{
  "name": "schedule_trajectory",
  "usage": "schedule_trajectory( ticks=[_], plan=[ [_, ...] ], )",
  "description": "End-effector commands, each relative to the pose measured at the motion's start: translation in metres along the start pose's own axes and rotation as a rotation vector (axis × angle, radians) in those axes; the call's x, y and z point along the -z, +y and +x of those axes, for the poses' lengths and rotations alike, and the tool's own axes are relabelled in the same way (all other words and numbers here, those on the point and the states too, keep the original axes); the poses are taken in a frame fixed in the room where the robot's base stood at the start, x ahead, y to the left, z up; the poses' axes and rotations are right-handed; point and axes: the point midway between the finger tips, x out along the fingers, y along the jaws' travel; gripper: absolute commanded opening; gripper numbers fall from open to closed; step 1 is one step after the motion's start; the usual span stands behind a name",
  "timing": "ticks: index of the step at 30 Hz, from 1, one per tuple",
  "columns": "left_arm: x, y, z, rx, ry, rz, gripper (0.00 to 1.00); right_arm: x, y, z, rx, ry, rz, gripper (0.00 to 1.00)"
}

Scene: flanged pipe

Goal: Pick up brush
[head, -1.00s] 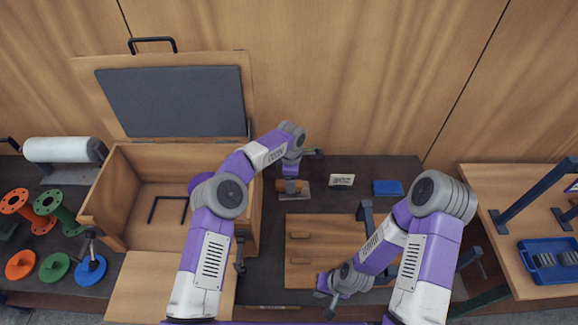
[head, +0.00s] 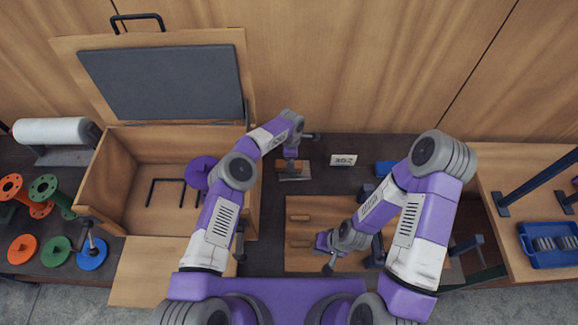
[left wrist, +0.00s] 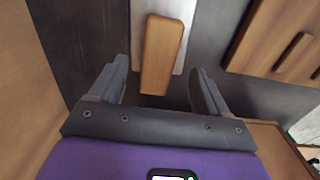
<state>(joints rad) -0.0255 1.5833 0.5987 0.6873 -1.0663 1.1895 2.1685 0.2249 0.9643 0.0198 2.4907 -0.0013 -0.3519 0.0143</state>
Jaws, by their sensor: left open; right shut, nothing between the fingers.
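The brush (left wrist: 162,50), a wooden block-like piece, lies on a pale plate (left wrist: 178,8) in the left wrist view. In the head view its wooden part (head: 293,167) shows at the back of the bench, right of the open box. My left gripper (left wrist: 158,78) is open. Its two fingers stand on either side of the near end of the wood, with a gap on both sides. In the head view my left gripper (head: 291,160) is over the brush and hides part of it. My right gripper (head: 326,255) is shut and empty above the wooden board.
The open wooden box (head: 128,215) stands left of the brush, its wall close by. The wooden board with handles (head: 330,210) lies in front. A small label sign (head: 343,160) and a blue block (head: 386,168) stand to the right. Dark bench top is free between them.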

Motion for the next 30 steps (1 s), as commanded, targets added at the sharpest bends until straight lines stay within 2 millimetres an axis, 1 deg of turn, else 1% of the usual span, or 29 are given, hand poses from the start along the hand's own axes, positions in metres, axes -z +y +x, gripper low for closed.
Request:
schedule_trajectory(
  ticks=[4, 7, 15, 20, 26, 27, 30],
  plan=[
    [0.000, -0.001, 0.011, 0.002, -0.001, -0.001, 0.77, 0.000, 0.000, 0.000, 0.000, 0.000, 0.000, 0.00],
    [-0.001, -0.002, 0.028, 0.004, -0.002, -0.002, 0.77, 0.000, 0.000, -0.001, 0.000, 0.000, 0.000, 0.00],
    [-0.001, 0.000, 0.045, 0.000, -0.002, 0.000, 0.77, 0.000, -0.003, -0.007, 0.000, 0.000, 0.000, 0.00],
    [0.000, 0.000, 0.050, 0.000, 0.000, 0.000, 0.77, 0.000, -0.003, -0.008, 0.000, 0.000, 0.000, 0.00],
    [0.000, 0.000, 0.051, 0.000, 0.000, 0.000, 0.77, 0.000, -0.003, -0.008, 0.000, 0.000, 0.000, 0.00],
    [0.000, 0.000, 0.051, 0.000, 0.000, 0.000, 0.75, 0.000, -0.003, -0.008, 0.000, 0.000, 0.000, 0.00],
    [0.000, 0.000, 0.051, 0.000, 0.000, 0.000, 0.60, 0.000, -0.003, -0.008, 0.000, 0.000, 0.000, 0.00]
  ],
)
